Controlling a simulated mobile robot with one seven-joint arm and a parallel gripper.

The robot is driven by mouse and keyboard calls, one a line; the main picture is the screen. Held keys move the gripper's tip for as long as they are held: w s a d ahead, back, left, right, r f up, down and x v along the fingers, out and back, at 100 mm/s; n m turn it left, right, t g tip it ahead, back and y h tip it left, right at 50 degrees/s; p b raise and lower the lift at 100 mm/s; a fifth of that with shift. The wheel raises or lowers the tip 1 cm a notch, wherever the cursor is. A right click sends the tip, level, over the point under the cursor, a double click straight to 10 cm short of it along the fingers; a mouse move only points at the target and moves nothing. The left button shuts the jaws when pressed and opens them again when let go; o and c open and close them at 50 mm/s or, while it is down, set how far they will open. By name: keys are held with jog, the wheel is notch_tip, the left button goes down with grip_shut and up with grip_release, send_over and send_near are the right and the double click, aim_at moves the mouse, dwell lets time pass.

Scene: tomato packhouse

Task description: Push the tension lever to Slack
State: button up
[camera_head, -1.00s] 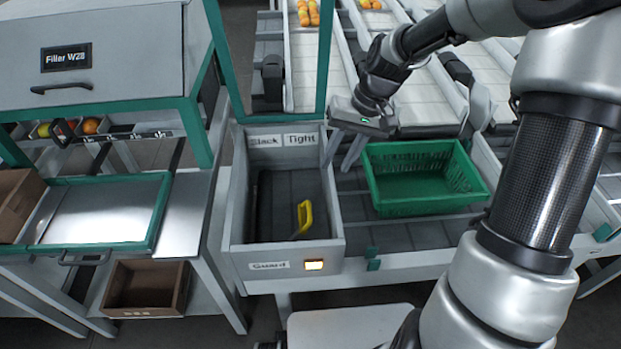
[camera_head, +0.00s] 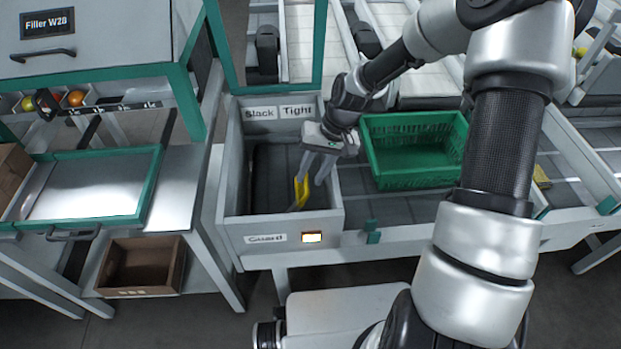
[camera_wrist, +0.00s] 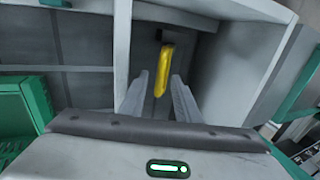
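The yellow tension lever (camera_head: 301,192) stands inside a grey open-topped box (camera_head: 232,190), in its right part, on the side of the "Tight" label (camera_head: 297,111). The "Slack" label (camera_head: 261,114) is to the left of it. My gripper (camera_head: 311,178) reaches down into the box from the upper right, its fingertips close to the lever. In the wrist view the two fingers (camera_wrist: 160,88) are apart, and the yellow lever (camera_wrist: 164,68) shows between and beyond their tips. I cannot tell whether a finger touches it. The lever's base is partly hidden.
The box has raised walls and a front "Guard" label (camera_head: 266,239) beside a lit amber button (camera_head: 312,238). A green crate (camera_head: 412,180) stands close on the right. A teal frame post (camera_head: 320,50) rises behind the box. A steel tray (camera_head: 88,190) is at left.

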jog(key=shift+a+f, duration=0.2)
jog(key=shift+f, duration=0.3)
grip_shut()
jog(key=shift+a, duration=0.15)
